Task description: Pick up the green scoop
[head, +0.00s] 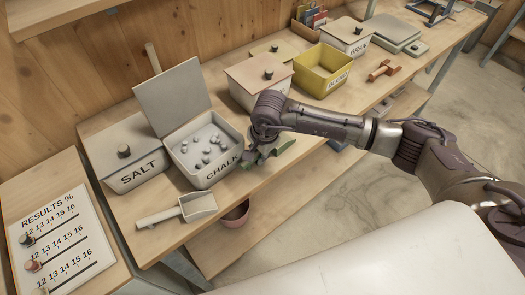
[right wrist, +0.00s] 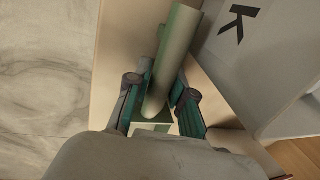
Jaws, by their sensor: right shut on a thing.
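The green scoop shows in the right wrist view as a pale green rounded bar (right wrist: 176,55) running between the fingers. In the head view only small green parts of it (head: 284,147) show beside my gripper, the rest hidden behind it. My right gripper (head: 258,158) is low over the bench, just right of the chalk bin. In the right wrist view its fingers (right wrist: 160,103) lie on both sides of the green bar, shut on it. I cannot tell whether the scoop touches the bench. My left gripper is not in view.
The open chalk bin (head: 208,178) holds several pale lumps, and its wall is close to my gripper. A white scoop (head: 198,206) lies in front. The lidded salt bin (head: 120,180) is left, a yellow bin (head: 322,88) behind right. The bench's front edge is near.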

